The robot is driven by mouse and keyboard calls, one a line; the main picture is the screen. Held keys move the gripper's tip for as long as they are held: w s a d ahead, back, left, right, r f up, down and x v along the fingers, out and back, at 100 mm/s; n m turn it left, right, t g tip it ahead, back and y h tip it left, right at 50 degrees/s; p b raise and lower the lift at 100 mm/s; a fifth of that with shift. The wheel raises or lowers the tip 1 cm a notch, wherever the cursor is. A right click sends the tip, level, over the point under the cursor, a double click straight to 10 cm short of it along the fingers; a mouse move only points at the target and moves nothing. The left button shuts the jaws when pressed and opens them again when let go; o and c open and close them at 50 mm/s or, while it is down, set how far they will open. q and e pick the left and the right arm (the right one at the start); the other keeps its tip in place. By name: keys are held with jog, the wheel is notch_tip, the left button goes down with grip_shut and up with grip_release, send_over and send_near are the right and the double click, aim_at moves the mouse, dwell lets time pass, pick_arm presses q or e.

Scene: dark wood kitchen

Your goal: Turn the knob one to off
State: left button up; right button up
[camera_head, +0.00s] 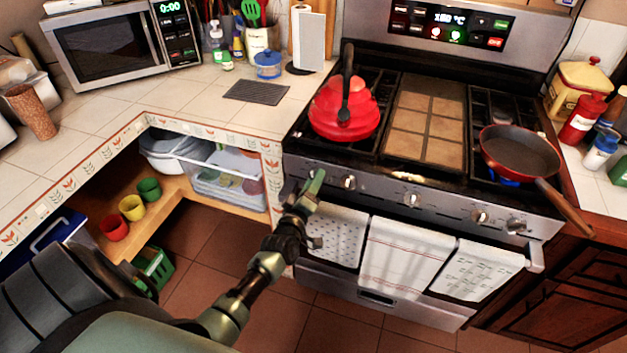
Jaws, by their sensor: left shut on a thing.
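The stove (385,188) stands at the right, with a row of several knobs along its front panel. My left gripper (314,184) reaches up to the left end of this panel. It is shut on the leftmost knob, which it mostly hides, so I cannot read the knob's angle. The second knob (348,182) shows just right of my gripper, and a middle knob (411,199) is further right. Two more knobs, one of them here (480,216), sit at the right end. My right gripper is not in view.
A red kettle (343,108) stands on the left burner and a red pan (520,152) on the right, with blue showing beneath it. Towels (402,255) hang on the oven handle below the knobs. Open shelves (180,195) lie left of the stove.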

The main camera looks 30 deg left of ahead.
pick_arm(q)
jog(key=shift+f+m, duration=0.15)
jog(key=shift+m, duration=1.05)
jog(key=o, duration=1.4)
jog(key=shift+c, duration=0.2)
jog(key=shift+s, duration=0.1)
jog(key=v, duration=0.7)
jog(key=shift+s, duration=0.3)
